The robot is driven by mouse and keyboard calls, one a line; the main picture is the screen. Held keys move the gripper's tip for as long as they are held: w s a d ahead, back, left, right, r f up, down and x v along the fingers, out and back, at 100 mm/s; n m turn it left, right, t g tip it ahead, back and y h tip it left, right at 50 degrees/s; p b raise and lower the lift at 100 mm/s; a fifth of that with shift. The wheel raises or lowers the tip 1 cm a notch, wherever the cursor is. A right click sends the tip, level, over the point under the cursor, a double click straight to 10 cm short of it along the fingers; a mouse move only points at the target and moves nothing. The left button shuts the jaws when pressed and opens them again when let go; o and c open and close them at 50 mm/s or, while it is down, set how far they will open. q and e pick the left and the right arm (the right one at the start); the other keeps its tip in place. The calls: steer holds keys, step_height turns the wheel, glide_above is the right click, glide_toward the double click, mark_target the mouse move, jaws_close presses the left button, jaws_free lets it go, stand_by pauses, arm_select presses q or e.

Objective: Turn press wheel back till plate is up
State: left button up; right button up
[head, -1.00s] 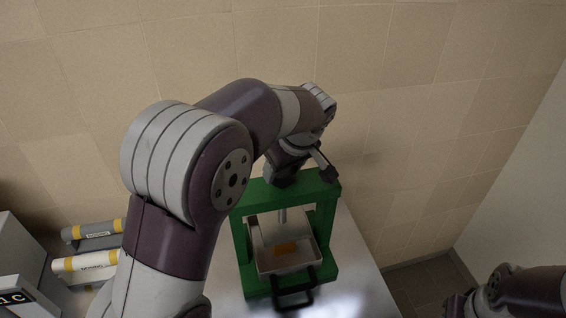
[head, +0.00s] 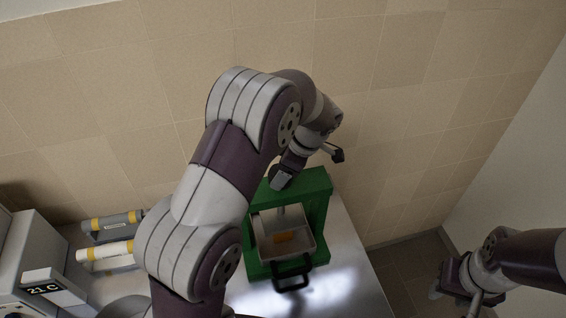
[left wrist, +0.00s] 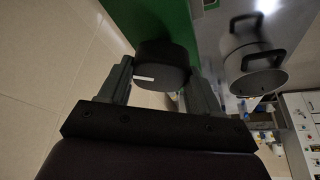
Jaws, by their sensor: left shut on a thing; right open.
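My left gripper (head: 281,180) is at the top of the press, hiding the wheel in the head view. In the left wrist view the wheel is a dark round knob (left wrist: 160,58) with a white mark, on the green top. My left gripper (left wrist: 163,88) is shut on it, a finger on each side. I cannot make out the plate's height. My right gripper (head: 455,297) is open and empty at lower right.
A grey pot (left wrist: 252,65) shows in the left wrist view. A tiled wall is behind.

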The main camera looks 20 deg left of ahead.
stand_by(0.4)
arm_select(q)
steer(key=o, duration=1.1)
steer(key=shift+c, duration=0.2)
